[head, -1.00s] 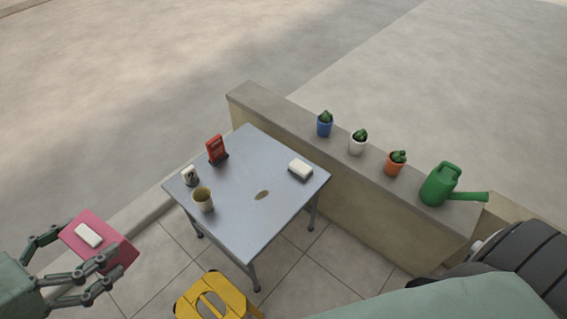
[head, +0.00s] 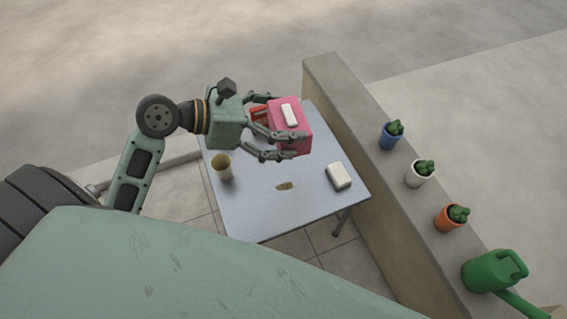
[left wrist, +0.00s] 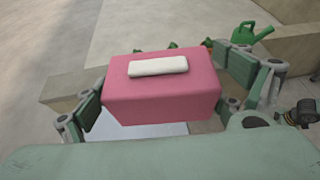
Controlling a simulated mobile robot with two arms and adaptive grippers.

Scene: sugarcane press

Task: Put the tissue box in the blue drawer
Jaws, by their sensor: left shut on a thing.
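The pink tissue box (head: 291,121) with a white tissue on top is held by my left gripper (head: 284,133), whose fingers are closed on its sides. In the head view the box appears over the far part of the metal table (head: 240,190). In the left wrist view the tissue box (left wrist: 160,92) fills the middle, upright, between the fingers. No blue drawer shows in either view. My right gripper is not in view.
On the table stand a tan cup (head: 222,167) and a white block (head: 339,176); a red item (head: 259,113) is partly hidden behind my gripper. A low wall (head: 350,120) at the right bears a blue pot (head: 390,135), other cactus pots and a green watering can (head: 494,270).

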